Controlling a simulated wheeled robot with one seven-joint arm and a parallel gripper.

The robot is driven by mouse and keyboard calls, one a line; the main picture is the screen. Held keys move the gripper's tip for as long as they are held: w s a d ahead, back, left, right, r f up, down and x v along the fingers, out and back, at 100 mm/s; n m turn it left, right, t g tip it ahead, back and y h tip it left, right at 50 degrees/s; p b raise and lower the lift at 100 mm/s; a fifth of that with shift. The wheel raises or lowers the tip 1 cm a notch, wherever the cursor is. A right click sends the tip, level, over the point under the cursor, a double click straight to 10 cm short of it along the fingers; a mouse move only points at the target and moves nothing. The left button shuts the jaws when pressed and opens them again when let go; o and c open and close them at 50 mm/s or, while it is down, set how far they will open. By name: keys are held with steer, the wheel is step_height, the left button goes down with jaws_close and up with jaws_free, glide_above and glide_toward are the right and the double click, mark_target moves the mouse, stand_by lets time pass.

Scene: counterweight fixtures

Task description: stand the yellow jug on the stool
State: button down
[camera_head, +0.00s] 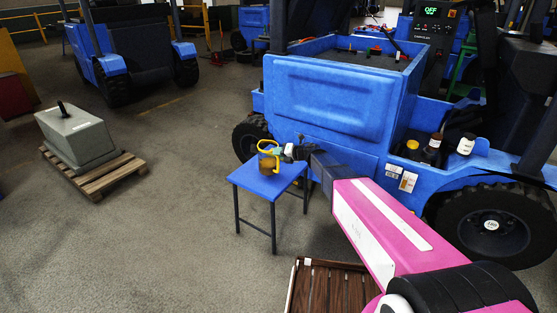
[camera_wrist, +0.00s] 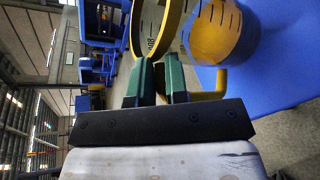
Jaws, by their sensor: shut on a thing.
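The yellow jug (camera_head: 268,163) is see-through, with a yellow rim, a handle and an amber lower part.
A blue forklift (camera_head: 330,100) stands close behind the stool, with bottles (camera_head: 432,150) on its side. A grey counterweight block (camera_head: 75,135) sits on a wooden pallet (camera_head: 105,178) at the left. A dark slatted wooden thing (camera_head: 325,290) lies in front. Floor left of the stool is clear.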

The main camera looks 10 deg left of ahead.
mark_target(274, 158)
steer(key=shift+f, duration=1.6)
steer(key=c, duration=1.1)
jaws_free()
